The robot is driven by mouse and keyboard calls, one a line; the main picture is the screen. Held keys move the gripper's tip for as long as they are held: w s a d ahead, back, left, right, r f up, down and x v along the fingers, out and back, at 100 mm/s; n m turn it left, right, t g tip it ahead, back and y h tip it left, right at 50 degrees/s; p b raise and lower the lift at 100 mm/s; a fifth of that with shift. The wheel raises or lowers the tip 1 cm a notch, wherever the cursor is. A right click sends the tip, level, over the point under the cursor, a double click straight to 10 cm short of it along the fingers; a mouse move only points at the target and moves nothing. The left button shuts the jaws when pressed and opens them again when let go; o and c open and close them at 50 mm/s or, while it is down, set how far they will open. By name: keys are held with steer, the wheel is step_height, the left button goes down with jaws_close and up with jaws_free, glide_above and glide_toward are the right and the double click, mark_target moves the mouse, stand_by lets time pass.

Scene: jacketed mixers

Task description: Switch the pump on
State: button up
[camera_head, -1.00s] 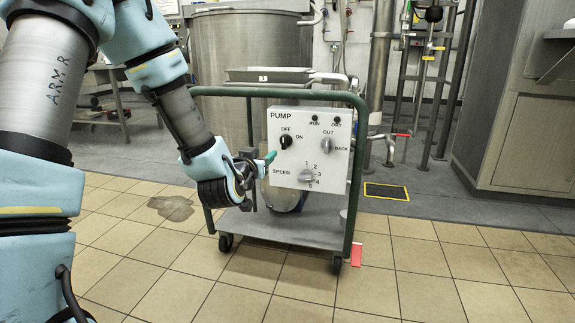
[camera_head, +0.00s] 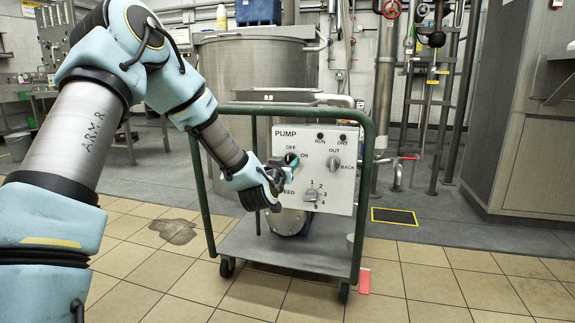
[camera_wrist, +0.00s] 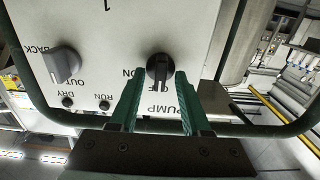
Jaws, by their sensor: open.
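The white pump panel (camera_head: 322,183) is mounted on a green-framed trolley. Its black OFF/ON knob (camera_wrist: 159,68) shows in the wrist view, which sees the panel upside down. The knob's pointer is turned toward the OFF label, with ON to its side. My gripper (camera_wrist: 158,79) is open, its two green fingers one on each side of the knob. A gap shows on both sides; contact cannot be made out. In the head view my gripper (camera_head: 289,166) is at the panel's upper left and partly covers the knob (camera_head: 291,157).
The OUT/BACK knob (camera_wrist: 63,63) is beside the OFF/ON knob, and the speed knob (camera_head: 312,195) is below. The RUN and DRY lamps sit along the panel's top. The trolley's green rail (camera_head: 366,190) frames the panel. A steel tank (camera_head: 250,75) stands behind.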

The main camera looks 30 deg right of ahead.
steer(key=shift+w+d, duration=0.15)
jaws_close()
stand_by(0.4)
